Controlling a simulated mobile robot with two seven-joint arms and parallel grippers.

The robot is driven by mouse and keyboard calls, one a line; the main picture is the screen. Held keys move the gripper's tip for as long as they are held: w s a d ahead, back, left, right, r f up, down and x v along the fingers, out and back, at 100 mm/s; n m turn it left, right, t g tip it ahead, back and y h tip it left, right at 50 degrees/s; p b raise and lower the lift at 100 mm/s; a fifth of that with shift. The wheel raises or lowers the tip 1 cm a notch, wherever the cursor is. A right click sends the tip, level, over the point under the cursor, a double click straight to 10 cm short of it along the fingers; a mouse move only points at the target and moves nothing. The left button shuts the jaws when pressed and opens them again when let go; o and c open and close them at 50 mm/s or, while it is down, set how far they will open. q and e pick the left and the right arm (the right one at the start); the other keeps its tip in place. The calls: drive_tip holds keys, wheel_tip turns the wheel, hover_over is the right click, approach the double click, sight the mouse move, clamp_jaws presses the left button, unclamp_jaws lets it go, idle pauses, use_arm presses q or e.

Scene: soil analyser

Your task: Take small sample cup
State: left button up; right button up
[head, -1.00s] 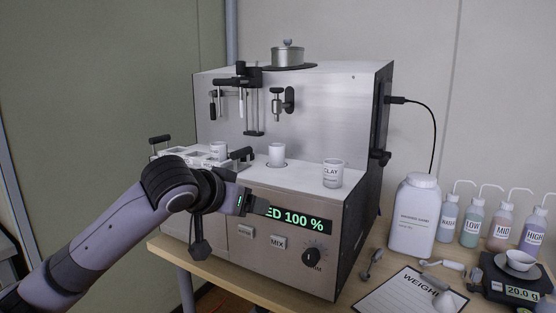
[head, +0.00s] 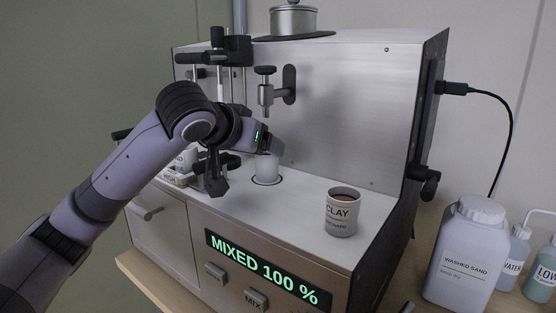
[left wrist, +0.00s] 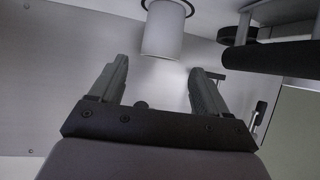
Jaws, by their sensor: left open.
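A small white sample cup (head: 266,165) stands upright in a round dark-ringed recess on the analyser's deck. It also shows at the top of the left wrist view (left wrist: 161,30), just beyond the fingertips. My left gripper (head: 272,146) is at the cup's upper part in the head view, partly hidden by its own wrist. In the left wrist view its fingers (left wrist: 159,70) are open with nothing between them. A larger cup labelled CLAY (head: 342,216), with brown content, stands to the right on the deck. My right gripper is not in view.
The analyser's display (head: 263,268) reads MIXED 100 %. A tap (head: 267,90) and a black clamp stand (head: 222,48) are above and behind the recess. A rack with cups (head: 180,172) is partly hidden behind my arm. A washed sand bottle (head: 466,250) stands at right.

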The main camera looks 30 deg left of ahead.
sight(270, 156)
use_arm(q)
drive_tip(key=shift+w+f, duration=0.35)
drive_tip(key=shift+w, duration=0.3)
drive_tip(key=x, duration=0.2)
drive_tip(key=f+x, duration=0.1)
drive_tip(key=x, duration=0.2)
drive_tip(key=shift+f, duration=0.1)
drive_tip(key=c, duration=1.1)
drive_tip(key=shift+c, duration=0.4)
